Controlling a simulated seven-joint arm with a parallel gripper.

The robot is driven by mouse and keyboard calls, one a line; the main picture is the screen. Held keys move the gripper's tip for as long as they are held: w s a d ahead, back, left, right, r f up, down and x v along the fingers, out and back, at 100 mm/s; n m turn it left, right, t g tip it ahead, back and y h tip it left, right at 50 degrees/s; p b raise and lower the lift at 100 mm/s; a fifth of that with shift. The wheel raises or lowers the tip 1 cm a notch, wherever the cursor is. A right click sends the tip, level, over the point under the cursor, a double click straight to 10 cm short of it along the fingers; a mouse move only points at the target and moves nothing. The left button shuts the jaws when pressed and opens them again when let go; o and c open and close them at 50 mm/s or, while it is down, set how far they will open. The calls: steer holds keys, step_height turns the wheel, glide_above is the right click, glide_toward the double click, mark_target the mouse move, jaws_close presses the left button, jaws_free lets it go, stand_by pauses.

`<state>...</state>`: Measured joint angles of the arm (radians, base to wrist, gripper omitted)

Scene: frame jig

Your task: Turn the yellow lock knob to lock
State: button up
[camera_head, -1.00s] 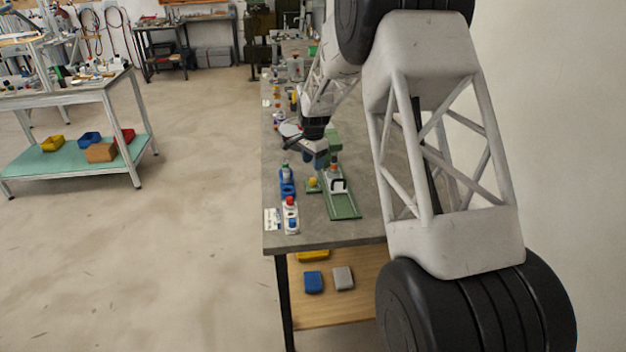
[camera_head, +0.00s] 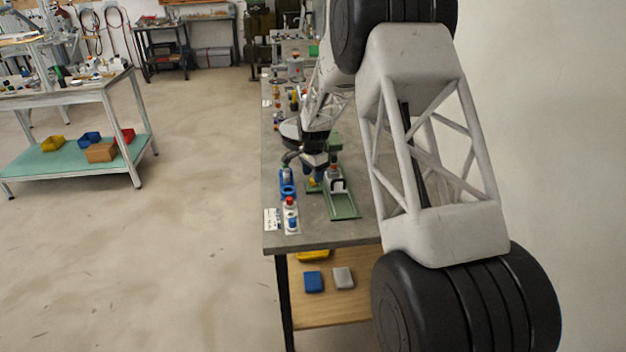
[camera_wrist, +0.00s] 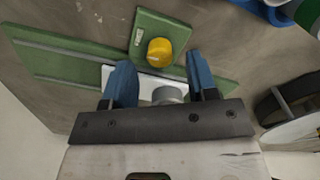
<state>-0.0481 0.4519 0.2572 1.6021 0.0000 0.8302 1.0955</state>
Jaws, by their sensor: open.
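The yellow lock knob (camera_wrist: 159,52) sits on a green plate (camera_wrist: 150,24) beside the green jig base (camera_wrist: 75,62) in the wrist view. In the head view the knob is small and mostly hidden by my gripper (camera_head: 316,174). In the wrist view my gripper (camera_wrist: 162,75) is open. Its two blue fingers stand apart, with the knob beyond the gap between their tips. The knob is not held, and I cannot tell the distance left to it. A pale round part and a white strip show between the fingers.
A blue holder (camera_head: 288,188) and a panel with a red button (camera_head: 290,202) stand left of the jig on the grey bench (camera_head: 325,234). A white label card (camera_head: 271,219) lies by the bench's left edge. The bench front is clear.

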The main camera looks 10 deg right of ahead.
steer(key=shift+f, duration=1.25)
steer(key=c, duration=0.9)
